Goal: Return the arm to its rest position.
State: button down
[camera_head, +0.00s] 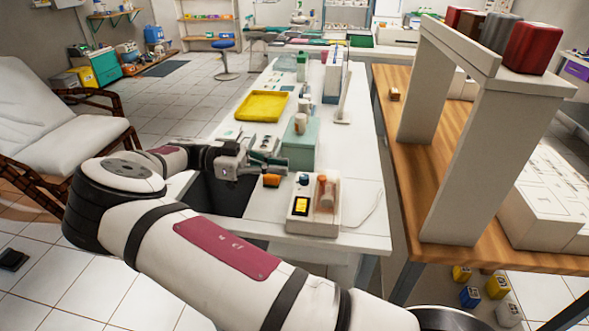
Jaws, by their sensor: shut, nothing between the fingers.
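My arm reaches in from the bottom right of the head view, bends at the left and points back over the white table (365,209). My gripper (282,167) is shut and empty. Its tips are at the near part of the table, in front of a green box (299,150) in the picture. Whether they touch it I cannot tell. A small orange thing (271,180) shows just below the fingers. The white device (313,221) with a yellow screen stands nearer to me, a little right of the gripper.
A yellow tray (262,106) and several bottles and boxes stand farther along the table. A wooden table (412,168) with a white raised shelf (452,160) stands at the right. A cushioned chair (62,137) is at the left. Tiled floor (172,106) is open between chair and table.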

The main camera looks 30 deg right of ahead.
jog(key=s+d+r+n+t+y+p, duration=0.4)
jog(key=s+r+n+y, duration=0.6)
jog(key=s, duration=0.1)
jog(key=s+a+r+n+t+y+p, duration=0.1)
jog(key=s+a+r+n+t+p, duration=0.1)
jog(key=s, duration=0.5)
jog(key=s+a+r+n+t+y+p, duration=0.1)
jog(key=s+a+r+n+t+p, duration=0.1)
jog(key=s+r+n+t, duration=0.3)
jog(key=s+a+r+n+t+y+p, duration=0.2)
jog(key=s+a+r+n+t, duration=0.1)
jog(key=s+r+n, duration=0.3)
jog(key=s+n, duration=0.2)
jog(key=s, duration=0.1)
jog(key=shift+s+a+p, duration=0.15)
jog(key=shift+s+p, duration=0.15)
jog(key=shift+p, duration=0.05)
